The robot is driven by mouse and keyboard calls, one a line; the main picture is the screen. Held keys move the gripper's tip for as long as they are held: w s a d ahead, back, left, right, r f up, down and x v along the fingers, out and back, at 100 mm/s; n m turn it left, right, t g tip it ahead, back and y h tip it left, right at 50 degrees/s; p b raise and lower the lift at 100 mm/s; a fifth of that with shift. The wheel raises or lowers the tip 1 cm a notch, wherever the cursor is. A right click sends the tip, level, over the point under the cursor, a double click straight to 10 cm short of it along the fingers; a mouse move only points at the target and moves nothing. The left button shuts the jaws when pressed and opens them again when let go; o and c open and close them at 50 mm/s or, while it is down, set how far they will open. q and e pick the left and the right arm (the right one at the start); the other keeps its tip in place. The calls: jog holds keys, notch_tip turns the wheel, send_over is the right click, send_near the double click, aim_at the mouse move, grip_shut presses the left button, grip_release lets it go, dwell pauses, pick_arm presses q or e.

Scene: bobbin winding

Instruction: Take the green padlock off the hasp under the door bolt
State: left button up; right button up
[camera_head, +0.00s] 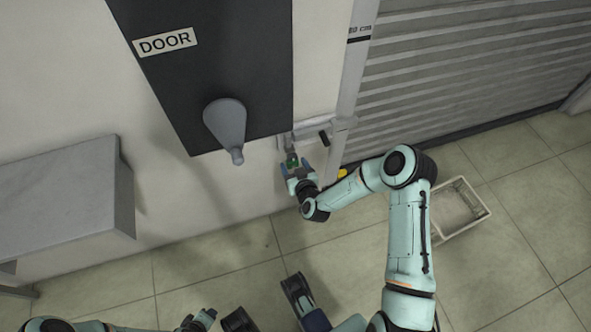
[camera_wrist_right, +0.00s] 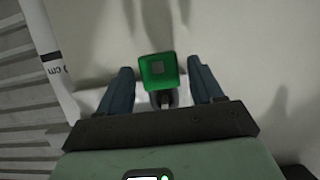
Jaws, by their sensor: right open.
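The green padlock (camera_wrist_right: 158,71) is in the middle of the right wrist view, with its grey shackle partly showing below it. In the head view the padlock (camera_head: 292,163) is a small green patch below the door bolt (camera_head: 312,132). The hasp itself is mostly hidden. My right gripper (camera_wrist_right: 160,82) is open, with one blue finger on each side of the padlock and a gap on both sides. It also shows in the head view (camera_head: 294,170). My left gripper (camera_head: 203,318) is at the bottom edge of the head view; its fingers are too small to judge.
A dark panel with a DOOR sign (camera_head: 165,41) and a grey cone-shaped fitting (camera_head: 226,124) is left of the bolt. A grey box-like cabinet (camera_head: 70,200) stands at left. A white crate (camera_head: 483,205) lies on the floor at right, by the slatted shutter (camera_head: 460,75).

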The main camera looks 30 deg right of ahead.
jog(key=c, duration=1.1)
jog(key=shift+r+p, duration=0.45)
jog(key=shift+r, duration=0.1)
jog(key=shift+s, duration=0.15)
jog(key=shift+s+a+p, duration=0.25)
jog(key=shift+s+p, duration=0.05)
jog(key=shift+s, duration=0.65)
jog(key=shift+s+a+p, duration=0.2)
jog(key=shift+s+p, duration=0.1)
jog(key=shift+s, duration=0.6)
jog(key=shift+s+a+p, duration=0.25)
jog(key=shift+s+p, duration=0.05)
jog(key=shift+s, duration=0.65)
